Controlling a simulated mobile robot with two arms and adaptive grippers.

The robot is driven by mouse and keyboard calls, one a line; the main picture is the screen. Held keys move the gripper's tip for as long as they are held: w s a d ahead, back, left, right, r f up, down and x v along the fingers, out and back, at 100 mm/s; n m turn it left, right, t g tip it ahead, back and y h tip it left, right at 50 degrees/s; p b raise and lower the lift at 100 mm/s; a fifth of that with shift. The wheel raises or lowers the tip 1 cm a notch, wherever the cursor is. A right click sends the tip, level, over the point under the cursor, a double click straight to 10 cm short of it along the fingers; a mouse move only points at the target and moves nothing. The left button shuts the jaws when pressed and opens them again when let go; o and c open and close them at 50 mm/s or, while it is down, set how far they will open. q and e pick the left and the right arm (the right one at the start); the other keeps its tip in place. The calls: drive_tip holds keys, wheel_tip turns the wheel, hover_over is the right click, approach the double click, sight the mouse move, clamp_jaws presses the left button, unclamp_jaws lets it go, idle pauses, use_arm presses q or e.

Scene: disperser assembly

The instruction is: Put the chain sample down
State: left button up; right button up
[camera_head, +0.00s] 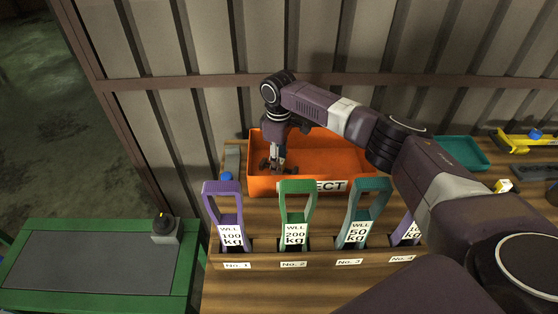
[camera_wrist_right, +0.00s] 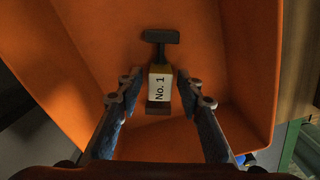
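The chain sample (camera_wrist_right: 159,83), a small dark T-shaped piece with a pale label reading "No. 1", shows in the right wrist view against the orange bin (camera_wrist_right: 95,30). My right gripper (camera_wrist_right: 159,78) is open, with one finger on each side of the sample and a visible gap to both. In the head view my right gripper (camera_head: 276,164) points down inside the left part of the orange bin (camera_head: 345,152); the sample cannot be told apart there. The bin's front label (camera_head: 331,186) is partly hidden and shows "ECT". My left gripper is out of view.
In front of the bin stands a wooden rack (camera_head: 320,262) with several upright tags, including purple (camera_head: 224,200), green (camera_head: 297,200) and teal (camera_head: 366,200) ones. A teal tray (camera_head: 462,152) sits at right. A green-framed table (camera_head: 95,225) with a button box (camera_head: 165,232) is at left.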

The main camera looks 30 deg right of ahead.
drive_tip(key=shift+r, duration=0.2)
drive_tip(key=shift+w+r, duration=0.1)
drive_tip(key=shift+r, duration=0.25)
wheel_tip(320, 180, up, 11)
drive_tip(key=b, duration=0.2)
drive_tip(key=shift+b, duration=0.3)
drive_tip(key=shift+r, duration=0.1)
